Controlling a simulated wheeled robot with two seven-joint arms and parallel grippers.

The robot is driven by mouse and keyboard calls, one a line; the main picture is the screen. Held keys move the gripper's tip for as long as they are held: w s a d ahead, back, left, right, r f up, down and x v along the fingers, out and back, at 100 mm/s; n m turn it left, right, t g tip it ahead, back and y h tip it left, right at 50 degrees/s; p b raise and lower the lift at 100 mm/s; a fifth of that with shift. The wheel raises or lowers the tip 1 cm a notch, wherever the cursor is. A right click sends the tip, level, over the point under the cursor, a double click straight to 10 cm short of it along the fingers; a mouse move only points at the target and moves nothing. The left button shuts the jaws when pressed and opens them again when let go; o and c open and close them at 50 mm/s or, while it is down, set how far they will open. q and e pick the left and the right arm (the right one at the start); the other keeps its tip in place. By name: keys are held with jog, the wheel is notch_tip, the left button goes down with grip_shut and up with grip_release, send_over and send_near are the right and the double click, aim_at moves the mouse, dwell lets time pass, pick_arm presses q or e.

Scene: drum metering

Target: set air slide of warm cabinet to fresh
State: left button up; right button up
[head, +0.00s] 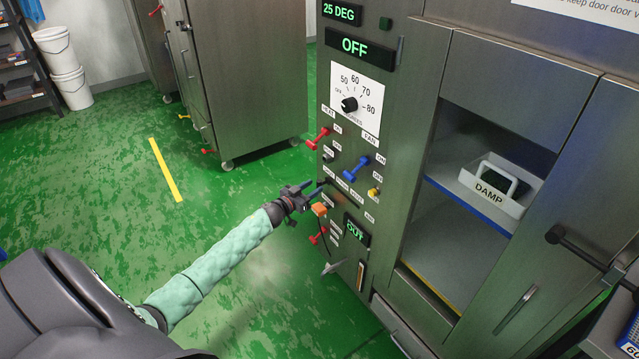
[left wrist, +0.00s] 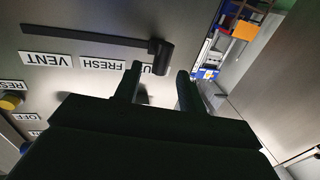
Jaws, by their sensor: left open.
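The warm cabinet's panel (head: 392,110) stands right of centre in the head view, its displays reading 25 DEG and OFF. In the left wrist view, upside down, the air slide's black knob (left wrist: 162,57) sits at the right end of a dark slot (left wrist: 85,34). The FRESH label (left wrist: 101,65) and VENT label (left wrist: 46,60) lie to its left; a third label beside the knob is partly hidden. My left gripper (head: 316,187) is open at the panel, its fingertips (left wrist: 159,72) on either side of the knob; contact is unclear. My right gripper is not visible.
Red levers (head: 319,138), a blue lever (head: 357,167) and a yellow knob (head: 375,192) surround the slide. A tray marked DAMP (head: 505,190) sits in the open bay to the right. Green floor (head: 120,220) is clear on the left.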

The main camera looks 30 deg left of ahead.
aim_at(320, 181)
pick_arm(q)
jog(key=shift+w+d, duration=0.2)
jog(key=shift+w, duration=0.85)
jog(key=shift+w+d, duration=0.2)
jog(key=shift+w, duration=0.85)
jog(key=shift+d, duration=0.1)
grip_shut()
